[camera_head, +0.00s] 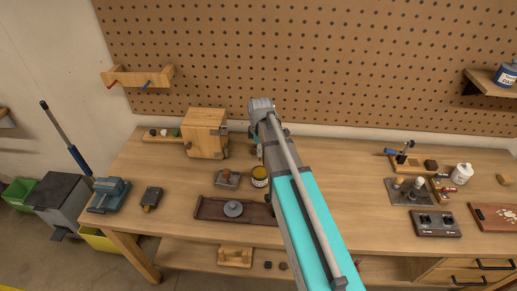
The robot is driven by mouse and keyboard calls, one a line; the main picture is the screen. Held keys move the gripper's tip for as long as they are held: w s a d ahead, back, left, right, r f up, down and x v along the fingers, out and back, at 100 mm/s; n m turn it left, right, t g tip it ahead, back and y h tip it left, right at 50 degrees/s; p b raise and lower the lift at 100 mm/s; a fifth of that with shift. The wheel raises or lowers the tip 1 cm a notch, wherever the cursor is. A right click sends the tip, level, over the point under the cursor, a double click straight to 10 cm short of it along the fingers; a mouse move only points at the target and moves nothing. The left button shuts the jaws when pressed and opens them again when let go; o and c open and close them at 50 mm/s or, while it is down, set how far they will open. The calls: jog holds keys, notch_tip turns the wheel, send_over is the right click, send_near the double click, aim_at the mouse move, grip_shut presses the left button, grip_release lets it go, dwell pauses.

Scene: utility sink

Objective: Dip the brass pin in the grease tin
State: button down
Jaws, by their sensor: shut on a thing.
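The grease tin (260,182) is a small round tin with a yellow label and a brown top. It stands upright on the workbench, just left of my arm. My gripper (260,151) hangs below my wrist, just behind and above the tin in the picture, and is largely hidden by my arm. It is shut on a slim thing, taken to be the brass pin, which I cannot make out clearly. Whether the pin touches the grease cannot be told from this view.
A block with a knob (228,179) stands close left of the tin. A dark tray (210,208) with a grey round part lies in front. A wooden box (206,134) stands behind left. A grey plate with pegs (408,192) and a white bottle (462,173) are at right.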

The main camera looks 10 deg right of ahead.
jog(key=shift+f, duration=0.2)
jog(key=shift+f+b, duration=2.85)
jog(key=shift+b, duration=0.15)
jog(key=shift+f+b, duration=0.5)
jog(key=shift+b, duration=0.05)
dwell(0.8)
jog(key=shift+r, duration=0.1)
jog(key=shift+r+p, duration=3.45)
jog(key=shift+p, duration=0.1)
jog(key=shift+f, duration=0.1)
jog(key=shift+f+b, duration=1.15)
jog(key=shift+b, duration=0.1)
